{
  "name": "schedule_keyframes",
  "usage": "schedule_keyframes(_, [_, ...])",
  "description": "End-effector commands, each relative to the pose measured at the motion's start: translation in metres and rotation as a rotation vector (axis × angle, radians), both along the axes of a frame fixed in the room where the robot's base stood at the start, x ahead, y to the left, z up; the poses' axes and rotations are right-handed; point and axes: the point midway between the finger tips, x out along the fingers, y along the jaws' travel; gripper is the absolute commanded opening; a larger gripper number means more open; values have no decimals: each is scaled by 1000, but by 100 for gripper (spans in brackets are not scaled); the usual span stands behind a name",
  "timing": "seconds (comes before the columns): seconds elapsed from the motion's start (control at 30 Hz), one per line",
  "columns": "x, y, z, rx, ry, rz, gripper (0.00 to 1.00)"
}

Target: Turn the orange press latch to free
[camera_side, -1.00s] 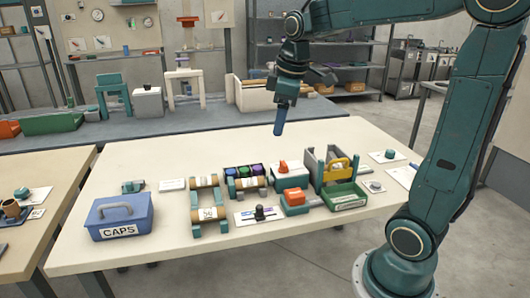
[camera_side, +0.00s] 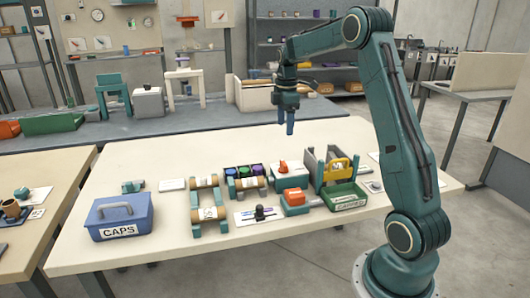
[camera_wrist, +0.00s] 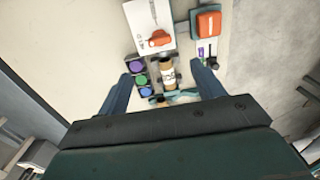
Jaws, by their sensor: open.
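I cannot tell for sure which of the two is the press latch. My gripper (camera_side: 288,130) hangs above and behind both, touching neither. In the wrist view its two fingers (camera_wrist: 162,76) are spread apart, with nothing held between them.
A rack with purple, green and blue discs (camera_side: 244,171) and a stand with tan rolls (camera_side: 207,182) are to the left. A grey and yellow holder (camera_side: 335,163) and a green tray (camera_side: 347,196) are to the right. A blue CAPS box (camera_side: 119,217) stands far left. The table's back strip is clear.

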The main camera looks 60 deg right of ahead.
Motion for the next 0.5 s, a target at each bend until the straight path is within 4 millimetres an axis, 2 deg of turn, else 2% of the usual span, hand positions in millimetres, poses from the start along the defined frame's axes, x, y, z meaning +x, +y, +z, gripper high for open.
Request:
schedule_keyframes(0.27, [0, -1, -3, 1, 1, 2, 67])
schedule_keyframes(0.5, [0, 0, -18, 1, 1, 1, 67])
